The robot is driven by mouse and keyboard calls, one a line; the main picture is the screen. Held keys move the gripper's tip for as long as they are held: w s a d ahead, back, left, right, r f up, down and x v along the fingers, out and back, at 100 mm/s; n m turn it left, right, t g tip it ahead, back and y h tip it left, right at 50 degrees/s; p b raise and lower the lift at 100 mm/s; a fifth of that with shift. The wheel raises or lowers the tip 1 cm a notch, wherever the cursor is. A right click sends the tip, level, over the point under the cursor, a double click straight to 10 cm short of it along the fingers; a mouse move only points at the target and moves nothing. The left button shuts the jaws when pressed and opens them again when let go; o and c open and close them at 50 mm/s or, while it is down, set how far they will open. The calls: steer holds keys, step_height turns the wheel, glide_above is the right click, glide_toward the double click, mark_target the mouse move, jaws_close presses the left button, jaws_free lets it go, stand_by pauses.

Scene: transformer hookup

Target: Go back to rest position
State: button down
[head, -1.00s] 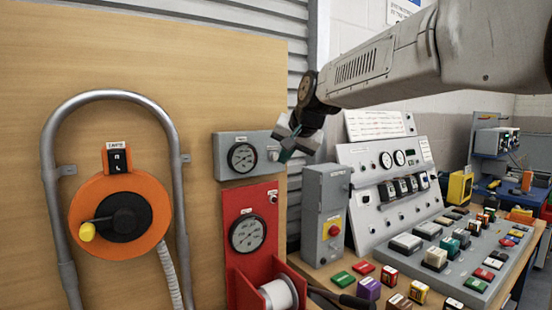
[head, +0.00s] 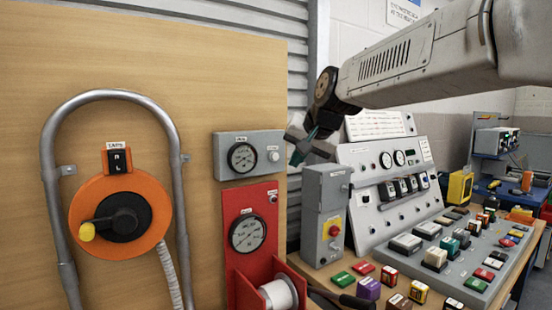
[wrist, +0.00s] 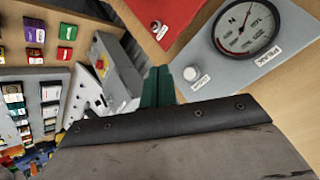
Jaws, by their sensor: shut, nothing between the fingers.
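My gripper (head: 302,147) hangs at the end of my arm, in front of the gap between the upper grey gauge box (head: 249,154) and the grey switch box (head: 326,215). Its green fingers are together with nothing between them; they also show in the wrist view (wrist: 158,86). In the wrist view the gauge box (wrist: 215,72) with its round dial and white knob is at the right, and the grey switch box (wrist: 118,70) is at the left. The gripper appears apart from both boxes.
A red panel (head: 231,202) with a gauge is below the gauge box. An orange disc (head: 85,205) with a black handle sits inside a metal tube frame at left. The bench (head: 524,262) at right holds a sloped console (head: 366,171) and several coloured blocks.

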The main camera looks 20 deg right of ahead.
stand_by(0.3)
steer(key=s+f+n+g, duration=0.1)
steer(key=s+f, duration=0.5)
steer(key=s, duration=0.6)
steer(key=s+d+f+n+g+h, duration=0.1)
steer(key=s+f+n+g, duration=0.1)
steer(key=s+f+g, duration=0.2)
steer(key=s+d+f+n+g, duration=0.1)
steer(key=s+f, duration=0.9)
steer(key=s, duration=1)
steer(key=shift+d+f+n+g+h, duration=0.15)
steer(key=shift+d+n+g+h, duration=0.1)
steer(key=shift+n+g+h, duration=0.35)
